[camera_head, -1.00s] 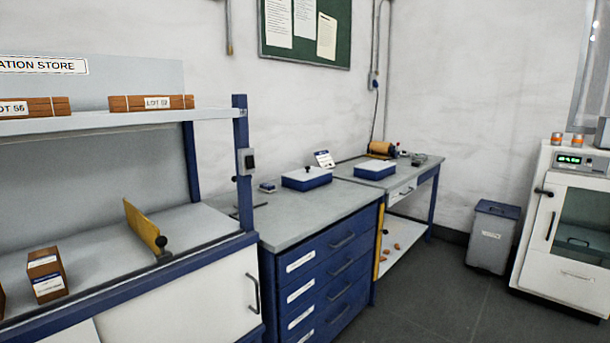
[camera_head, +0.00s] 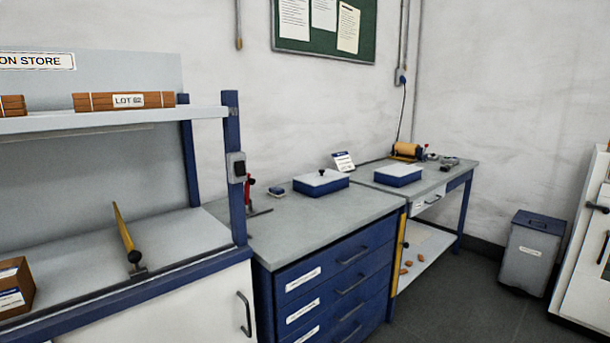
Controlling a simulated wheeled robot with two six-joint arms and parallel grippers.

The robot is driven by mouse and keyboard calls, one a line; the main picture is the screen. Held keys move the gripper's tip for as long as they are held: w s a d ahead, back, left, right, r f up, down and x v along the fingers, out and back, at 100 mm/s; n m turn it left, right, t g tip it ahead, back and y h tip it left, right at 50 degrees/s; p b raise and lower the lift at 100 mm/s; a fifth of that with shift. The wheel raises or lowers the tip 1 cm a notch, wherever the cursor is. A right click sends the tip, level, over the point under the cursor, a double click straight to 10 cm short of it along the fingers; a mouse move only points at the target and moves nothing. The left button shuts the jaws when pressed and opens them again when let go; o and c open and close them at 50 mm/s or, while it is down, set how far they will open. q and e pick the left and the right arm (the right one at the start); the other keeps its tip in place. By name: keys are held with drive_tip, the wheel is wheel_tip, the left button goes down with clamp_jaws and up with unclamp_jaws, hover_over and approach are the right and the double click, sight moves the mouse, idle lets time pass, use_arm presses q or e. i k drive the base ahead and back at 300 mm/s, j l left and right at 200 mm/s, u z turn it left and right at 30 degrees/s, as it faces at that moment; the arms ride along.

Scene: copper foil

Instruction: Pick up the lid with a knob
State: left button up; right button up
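A white lid with a small dark knob (camera_head: 321,178) lies on a blue box (camera_head: 321,187) on the grey top of the drawer cabinet. A second blue box with a white top (camera_head: 398,175) stands to its right on the further bench; I see no knob on it. Neither of my grippers shows in the head view.
The drawer cabinet (camera_head: 330,253) has free room on its top in front of the box. A small blue item (camera_head: 277,191), a red-handled tool (camera_head: 249,192) and a sign card (camera_head: 343,161) stand near the box. A shelf post (camera_head: 232,170) rises at the left. A bin (camera_head: 529,255) stands on the floor.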

sight(322, 177)
drive_tip(key=i+l+u, duration=0.35)
drive_tip(key=l, duration=0.3)
drive_tip(key=i+l+u, duration=0.35)
drive_tip(key=l, duration=0.4)
drive_tip(key=i+l+u, duration=0.2)
drive_tip(key=l, duration=0.2)
drive_tip(key=i+l+u, duration=0.15)
drive_tip(key=l, duration=0.3)
drive_tip(key=l+u, duration=0.2)
drive_tip(key=l, duration=0.2)
drive_tip(key=i, duration=0.05)
